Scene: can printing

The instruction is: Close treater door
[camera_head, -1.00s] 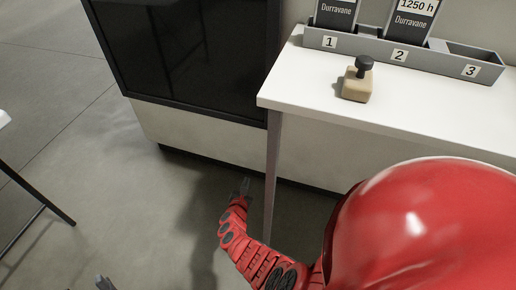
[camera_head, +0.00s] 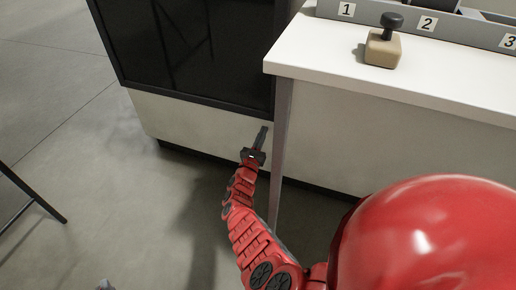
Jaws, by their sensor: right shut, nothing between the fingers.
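The treater, a pale cabinet (camera_head: 195,117), stands at the upper left. Its dark glass door (camera_head: 190,50) has a black frame. Its top is cut off by the picture edge, and I cannot tell from this view how far it is open. My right gripper (camera_head: 263,134) is shut and empty. It is in front of the pale lower panel, just below the door's bottom right corner and left of the table leg. I cannot tell whether it touches the panel. Only a small grey tip of my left gripper (camera_head: 105,285) shows at the bottom edge.
A white table (camera_head: 330,55) stands right of the cabinet, its leg (camera_head: 278,150) close to my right gripper. A stamp (camera_head: 384,45) and a grey numbered rack (camera_head: 385,22) are on it. A dark stand leg (camera_head: 35,200) is at left. The floor between is clear.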

